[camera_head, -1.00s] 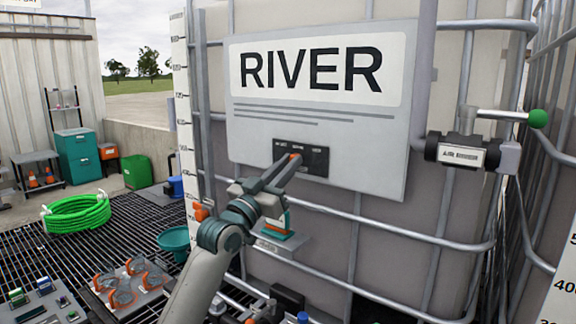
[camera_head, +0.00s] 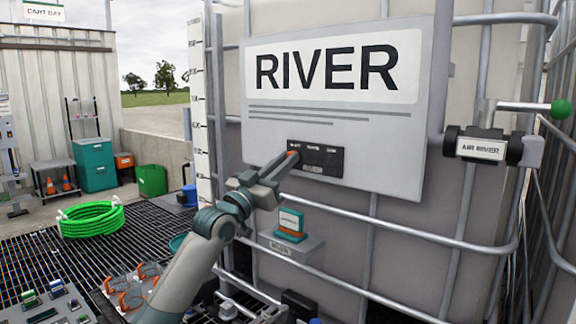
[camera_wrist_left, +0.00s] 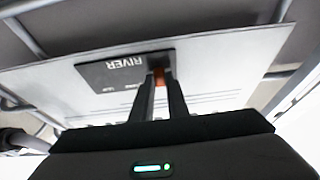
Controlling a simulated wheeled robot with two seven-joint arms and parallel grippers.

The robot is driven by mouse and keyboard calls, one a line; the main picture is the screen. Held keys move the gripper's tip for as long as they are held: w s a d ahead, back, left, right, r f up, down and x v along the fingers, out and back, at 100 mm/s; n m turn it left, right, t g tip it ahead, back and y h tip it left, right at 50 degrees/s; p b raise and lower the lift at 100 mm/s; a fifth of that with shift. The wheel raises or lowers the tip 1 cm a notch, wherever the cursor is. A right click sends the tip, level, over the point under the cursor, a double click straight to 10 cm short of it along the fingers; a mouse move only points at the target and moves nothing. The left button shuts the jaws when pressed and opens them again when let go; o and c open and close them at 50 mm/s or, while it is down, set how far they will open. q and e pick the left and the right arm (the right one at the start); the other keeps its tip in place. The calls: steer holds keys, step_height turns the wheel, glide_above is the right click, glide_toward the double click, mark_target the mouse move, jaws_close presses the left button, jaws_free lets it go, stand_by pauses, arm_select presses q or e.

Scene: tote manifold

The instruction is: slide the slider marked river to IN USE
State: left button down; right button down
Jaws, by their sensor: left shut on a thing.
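The RIVER slider's black panel (camera_head: 330,163) sits low on the large grey RIVER sign (camera_head: 390,175). Its orange slider knob (camera_head: 292,153) is at the panel's left end in the head view. My left gripper (camera_head: 286,160) reaches it from the lower left and is shut on the knob. In the left wrist view, the panel (camera_wrist_left: 110,72) appears upside down and the orange knob (camera_wrist_left: 159,76) shows between my left gripper's (camera_wrist_left: 158,85) fingertips. Three small labels run along the panel's top, too small to read surely. My right gripper is not in view.
The sign hangs on a caged tank with horizontal grey bars (camera_head: 400,235). A valve labelled AIR RIVER (camera_head: 482,150) with a green-knobbed lever is at right. A small shelf (camera_head: 290,248) holding a teal and orange block is below the panel. A green hose coil (camera_head: 90,220) lies at left.

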arm_select(q)
steer(key=c, duration=1.8)
jaws_free()
steer(key=shift+w+a+r, duration=0.1)
steer(key=shift+a+r, duration=0.05)
steer(key=shift+c, duration=0.2)
steer(key=shift+o, duration=0.6)
steer(key=shift+w+a, duration=0.1)
steer(key=shift+f, duration=0.2)
